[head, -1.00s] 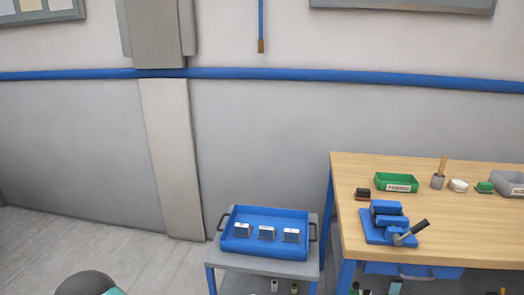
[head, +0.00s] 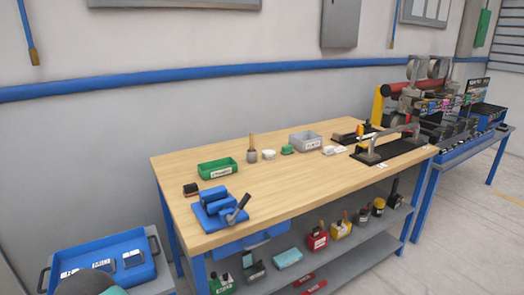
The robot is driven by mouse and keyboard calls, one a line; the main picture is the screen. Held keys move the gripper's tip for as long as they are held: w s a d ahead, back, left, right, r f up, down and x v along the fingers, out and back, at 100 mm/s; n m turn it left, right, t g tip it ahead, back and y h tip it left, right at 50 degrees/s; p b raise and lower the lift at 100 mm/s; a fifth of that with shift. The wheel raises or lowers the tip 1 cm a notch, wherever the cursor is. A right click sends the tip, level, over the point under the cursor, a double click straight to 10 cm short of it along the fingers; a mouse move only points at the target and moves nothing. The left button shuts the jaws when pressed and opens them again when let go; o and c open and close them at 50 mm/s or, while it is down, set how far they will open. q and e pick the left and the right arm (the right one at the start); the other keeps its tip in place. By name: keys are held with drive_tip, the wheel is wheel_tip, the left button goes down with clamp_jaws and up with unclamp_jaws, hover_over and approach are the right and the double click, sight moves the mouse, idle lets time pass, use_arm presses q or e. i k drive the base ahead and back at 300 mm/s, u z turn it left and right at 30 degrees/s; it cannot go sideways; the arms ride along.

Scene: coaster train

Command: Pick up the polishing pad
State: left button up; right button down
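No object in view is clearly labelled as the polishing pad. Small candidates lie on the wooden workbench (head: 300,190): a round white item (head: 269,154), a small green block with a white underside (head: 287,149), and a dark brown block (head: 190,189) at the left edge. They are too small to tell which is the pad. Neither of my grippers is in view. A dark rounded part with a teal edge, seemingly mine, shows at the bottom left.
A blue vise (head: 218,207), green bin (head: 217,169), grey bin (head: 306,141) and brush pot (head: 252,155) stand on the bench. A blue tray (head: 150,268) is at the left. A machine table is at the right.

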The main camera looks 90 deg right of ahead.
sight(329, 150)
drive_tip(key=z, duration=0.35)
drive_tip(key=i, duration=0.35)
drive_tip(key=z, duration=2.6)
drive_tip(key=i, duration=0.25)
drive_tip(key=z, duration=0.95)
drive_tip(key=k, duration=0.4)
drive_tip(key=z, duration=0.6)
drive_tip(key=i, duration=1.45)
drive_tip(key=u, duration=0.55)
